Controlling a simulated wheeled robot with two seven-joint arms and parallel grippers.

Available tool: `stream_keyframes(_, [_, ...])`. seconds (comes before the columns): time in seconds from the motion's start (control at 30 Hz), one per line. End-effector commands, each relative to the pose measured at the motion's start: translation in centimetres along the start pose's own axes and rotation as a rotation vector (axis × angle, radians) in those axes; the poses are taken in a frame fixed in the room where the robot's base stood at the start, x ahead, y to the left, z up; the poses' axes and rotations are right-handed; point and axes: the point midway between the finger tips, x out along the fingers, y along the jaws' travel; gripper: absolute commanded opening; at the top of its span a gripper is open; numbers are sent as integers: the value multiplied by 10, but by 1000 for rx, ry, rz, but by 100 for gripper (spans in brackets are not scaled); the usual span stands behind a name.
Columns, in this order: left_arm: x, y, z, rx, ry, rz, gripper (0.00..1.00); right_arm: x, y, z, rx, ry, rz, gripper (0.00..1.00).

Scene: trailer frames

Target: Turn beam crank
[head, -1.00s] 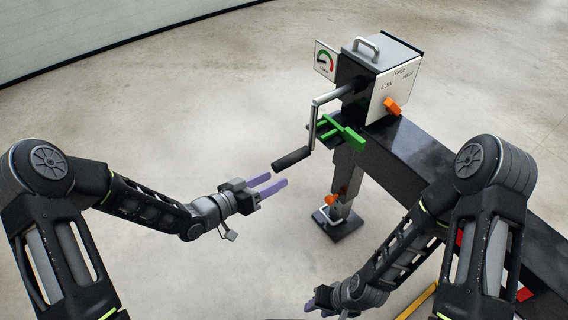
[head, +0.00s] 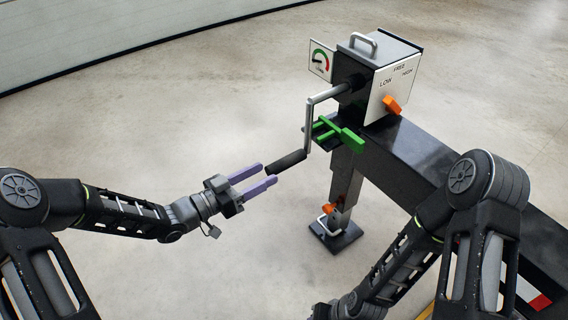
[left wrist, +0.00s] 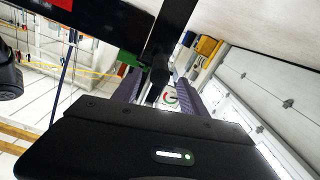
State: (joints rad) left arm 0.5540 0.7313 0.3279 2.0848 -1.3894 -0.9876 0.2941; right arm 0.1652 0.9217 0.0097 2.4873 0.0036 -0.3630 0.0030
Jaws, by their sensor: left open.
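The crank (head: 309,122) comes out of the left side of a box-shaped winch head (head: 378,68). Its metal arm bends down to a black cylindrical grip (head: 290,160) pointing toward my left gripper. My left gripper (head: 268,175) is open, its two purple fingers reaching right. The grip's free end is at the fingertips; I cannot tell whether it touches them. In the left wrist view, the dark grip (left wrist: 160,76) shows between the spread fingers (left wrist: 172,92). My right arm is at the lower right, with its gripper fingers out of view.
The winch head stands on a black beam (head: 415,150) running to the lower right. It has a gauge (head: 321,60), an orange selector (head: 391,105) and a top handle (head: 364,42). A green lever (head: 350,139) and a support leg (head: 341,205) are below. The floor at left is clear.

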Motion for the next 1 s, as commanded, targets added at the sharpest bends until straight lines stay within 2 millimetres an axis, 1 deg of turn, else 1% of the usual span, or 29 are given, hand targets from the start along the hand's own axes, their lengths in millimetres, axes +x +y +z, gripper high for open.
stream_keyframes(0.17, [18,1,2,0,1,3,50,5,3,-1,1,3,1,36])
stream_keyframes(0.4, [55,1,3,0,1,2,50,14,8,-3,5,9,4,36])
stream_keyframes(0.53, [70,0,2,0,0,1,50,16,9,-4,6,11,5,36])
stream_keyframes(0.63, [75,0,1,0,1,1,50,17,9,-4,6,12,5,36])
stream_keyframes(0.87, [76,0,0,-1,0,0,50,16,9,-4,6,12,5,36])
stream_keyframes(0.9, [76,0,0,-1,0,0,50,16,9,-4,6,12,5,36])
stream_keyframes(1.0, [76,0,0,-1,0,0,41,16,9,-4,6,12,5,36])
